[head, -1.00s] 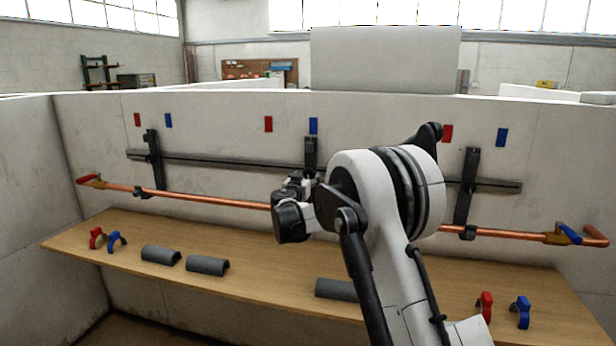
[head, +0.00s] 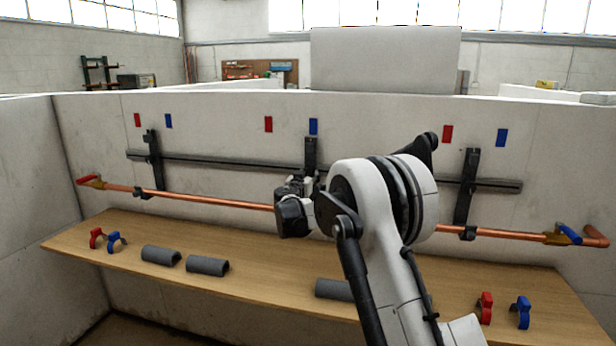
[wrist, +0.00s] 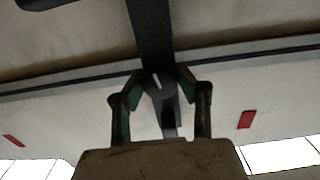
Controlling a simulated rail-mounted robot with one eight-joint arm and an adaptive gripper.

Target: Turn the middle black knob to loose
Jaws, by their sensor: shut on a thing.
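The middle black knob (wrist: 161,92) shows in the wrist view with a white line on its face. The line tilts slightly to the upper left in that view. My gripper (wrist: 159,82) has one finger on each side of the knob and is shut on it. The knob sits in front of the middle black upright bracket (head: 310,153), which also shows in the wrist view (wrist: 150,28). In the head view my gripper (head: 298,187) is at this bracket and hides the knob. Any loose or tight marking cannot be made out.
A copper pipe (head: 200,199) runs along the wall, with a red-handled end (head: 90,179) and a blue-handled end (head: 569,233). A wooden shelf (head: 130,227) below holds grey half-shells (head: 207,265) and red and blue clips. Side brackets (head: 154,160) (head: 467,187) stand apart from my arm.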

